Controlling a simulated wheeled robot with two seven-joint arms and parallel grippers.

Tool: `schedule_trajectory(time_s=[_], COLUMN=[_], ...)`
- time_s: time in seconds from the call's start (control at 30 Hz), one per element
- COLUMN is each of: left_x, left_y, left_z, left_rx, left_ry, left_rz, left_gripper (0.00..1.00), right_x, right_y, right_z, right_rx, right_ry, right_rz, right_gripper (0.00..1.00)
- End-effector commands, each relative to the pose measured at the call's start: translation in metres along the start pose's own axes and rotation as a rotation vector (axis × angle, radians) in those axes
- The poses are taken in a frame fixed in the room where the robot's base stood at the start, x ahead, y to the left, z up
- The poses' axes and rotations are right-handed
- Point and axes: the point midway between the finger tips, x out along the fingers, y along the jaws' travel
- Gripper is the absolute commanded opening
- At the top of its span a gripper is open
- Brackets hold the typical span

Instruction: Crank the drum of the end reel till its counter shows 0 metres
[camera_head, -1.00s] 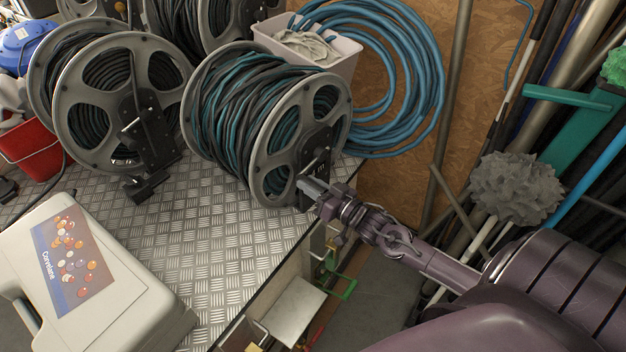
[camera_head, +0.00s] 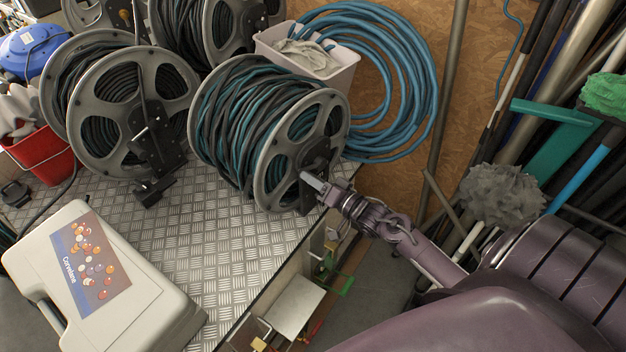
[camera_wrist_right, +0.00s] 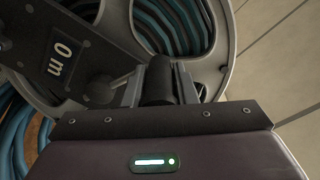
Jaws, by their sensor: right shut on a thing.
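The end reel (camera_head: 270,125), wound with dark and teal hose between grey spoked flanges, stands at the right end of the metal-plate bench. My right gripper (camera_head: 310,180) is at the near side of its hub. In the right wrist view, the gripper (camera_wrist_right: 165,85) is shut on the black crank handle (camera_wrist_right: 158,82). The counter (camera_wrist_right: 62,60) on the dark bracket there reads "0 m". Behind it are the grey flange (camera_wrist_right: 120,30) and teal hose (camera_wrist_right: 185,25). The gripper mostly hides the handle in the head view. My left gripper is out of view.
A second reel (camera_head: 85,100) with black hose stands to the left, with more reels behind. A white case (camera_head: 130,300) lies at the front left. A pale bin (camera_head: 340,75) and coiled blue hose (camera_head: 400,110) are behind. Poles and a grey mop head (camera_head: 500,195) stand at right.

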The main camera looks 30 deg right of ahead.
Motion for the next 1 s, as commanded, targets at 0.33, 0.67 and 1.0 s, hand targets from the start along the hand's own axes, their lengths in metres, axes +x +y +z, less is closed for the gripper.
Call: schedule_trajectory(time_s=[0.33,0.67,1.0], left_x=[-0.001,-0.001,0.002], left_y=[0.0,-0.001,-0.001], left_z=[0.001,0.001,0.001], left_rx=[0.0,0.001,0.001], left_ry=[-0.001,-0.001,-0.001], left_rz=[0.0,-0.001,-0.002], left_gripper=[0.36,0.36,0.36], right_x=[0.003,0.002,-0.01], right_y=[-0.008,-0.005,-0.002], right_z=[-0.001,-0.002,-0.001], right_rx=[-0.002,-0.003,-0.004], right_ry=[0.0,0.002,0.002], right_rz=[-0.018,-0.012,-0.005], right_gripper=[0.0,0.47,0.47])
